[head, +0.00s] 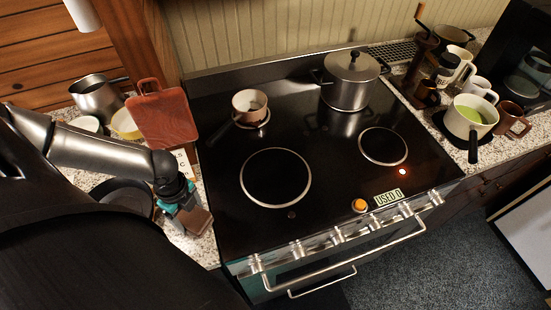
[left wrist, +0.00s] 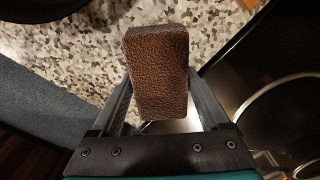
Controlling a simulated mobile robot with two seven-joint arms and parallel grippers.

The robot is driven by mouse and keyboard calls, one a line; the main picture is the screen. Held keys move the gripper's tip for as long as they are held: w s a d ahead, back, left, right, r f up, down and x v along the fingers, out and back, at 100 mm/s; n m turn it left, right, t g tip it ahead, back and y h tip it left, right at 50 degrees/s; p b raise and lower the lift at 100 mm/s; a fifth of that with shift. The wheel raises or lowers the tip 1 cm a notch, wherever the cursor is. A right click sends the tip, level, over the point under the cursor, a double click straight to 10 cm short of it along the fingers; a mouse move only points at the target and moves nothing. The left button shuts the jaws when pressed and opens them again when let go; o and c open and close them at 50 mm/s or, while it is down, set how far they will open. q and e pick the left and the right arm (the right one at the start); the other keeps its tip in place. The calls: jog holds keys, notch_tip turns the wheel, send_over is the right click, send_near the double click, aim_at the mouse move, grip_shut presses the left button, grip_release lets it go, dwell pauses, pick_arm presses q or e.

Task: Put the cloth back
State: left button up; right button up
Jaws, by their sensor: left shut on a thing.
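My left gripper (head: 188,208) is at the left of the stove, over the speckled counter strip by its front left corner. It is shut on a brown block-shaped cloth (head: 198,221) with a leathery texture. In the left wrist view the cloth (left wrist: 157,75) stands between the two fingers (left wrist: 155,108), with its far end sticking out past them. Speckled counter shows beyond it. Whether the cloth touches the counter I cannot tell. My right gripper is not in view.
The black stove top (head: 320,165) holds a small pan (head: 250,105) and a lidded steel pot (head: 350,80). A red-brown board (head: 162,118), a metal jug (head: 98,97) and a dark pan (head: 124,196) crowd the left counter. Mugs and a green-filled saucepan (head: 471,116) stand at right.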

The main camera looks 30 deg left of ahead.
pick_arm(q)
jog(key=shift+f, duration=0.2)
jog(key=o, duration=1.2)
jog(key=shift+r, duration=0.15)
notch_tip(320, 180, up, 15)
jog(key=p, duration=0.1)
jog(key=shift+p, duration=0.35)
jog(key=shift+s, duration=0.1)
